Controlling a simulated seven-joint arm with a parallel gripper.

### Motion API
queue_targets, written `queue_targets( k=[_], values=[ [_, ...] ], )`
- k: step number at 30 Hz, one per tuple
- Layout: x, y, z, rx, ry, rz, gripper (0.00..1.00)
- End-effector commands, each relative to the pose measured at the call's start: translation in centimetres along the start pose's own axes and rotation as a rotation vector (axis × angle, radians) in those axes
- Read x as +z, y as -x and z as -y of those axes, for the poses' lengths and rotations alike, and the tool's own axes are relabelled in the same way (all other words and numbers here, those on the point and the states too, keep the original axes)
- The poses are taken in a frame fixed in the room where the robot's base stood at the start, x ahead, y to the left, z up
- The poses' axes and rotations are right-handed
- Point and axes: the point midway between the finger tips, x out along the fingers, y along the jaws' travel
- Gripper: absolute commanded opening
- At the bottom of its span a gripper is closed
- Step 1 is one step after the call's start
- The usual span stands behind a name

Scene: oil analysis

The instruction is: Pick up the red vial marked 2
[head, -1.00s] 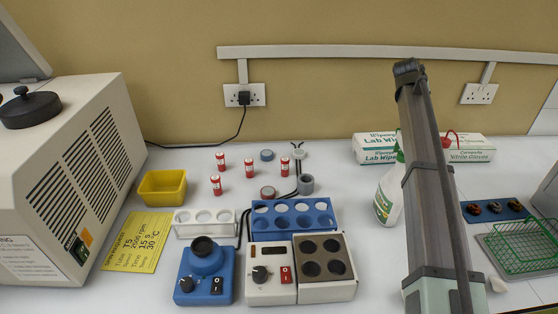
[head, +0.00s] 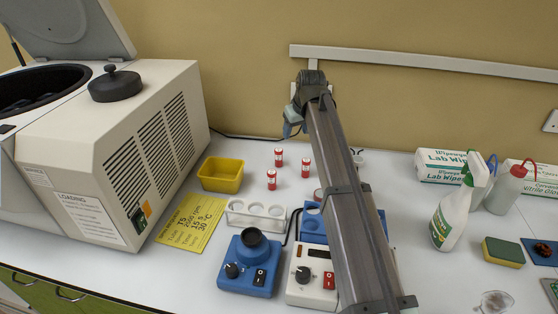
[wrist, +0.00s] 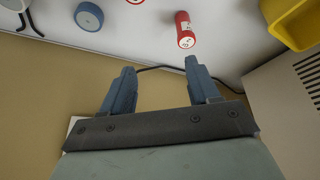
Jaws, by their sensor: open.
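Three small red vials with white bands stand on the white bench in the head view: one at the back (head: 279,158), one to its right (head: 306,168) and one nearer the front (head: 271,180). The numbers on them are too small to read, so I cannot tell which is marked 2. My gripper (head: 291,127) hangs above and behind the vials. In the wrist view my gripper (wrist: 160,80) is open and empty, with blue fingers apart. Another is cut off at the top edge.
A yellow bin (head: 221,175) and a large centrifuge (head: 120,150) stand left. A white rack (head: 256,215), blue mixer (head: 248,265) and heater block (head: 308,282) are in front. My arm hides part of the blue rack (head: 312,222). Spray bottle (head: 449,218) stands right.

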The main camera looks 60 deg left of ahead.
Motion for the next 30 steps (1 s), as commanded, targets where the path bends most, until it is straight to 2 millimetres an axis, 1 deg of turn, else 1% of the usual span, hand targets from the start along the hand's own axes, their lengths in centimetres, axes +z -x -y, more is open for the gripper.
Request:
queue_targets(
  k=[1,3,6,11,14,21,24,30],
  values=[
    [-0.1,-0.1,1.6,-0.025,0.022,0.004,0.6],
    [-0.2,-0.1,2.9,-0.05,0.038,0.009,0.6],
    [-0.3,-0.3,3.8,-0.066,0.051,0.012,0.6],
    [-0.3,-1.6,4.0,-0.068,0.052,0.013,0.6],
    [-0.3,-3.0,4.0,-0.067,0.051,0.013,0.6],
    [-0.2,-7.0,4.2,-0.066,0.05,0.013,0.6],
    [-0.2,-8.3,4.2,-0.065,0.05,0.012,0.6],
    [-0.2,-9.1,4.3,-0.065,0.05,0.012,0.6]
  ],
)
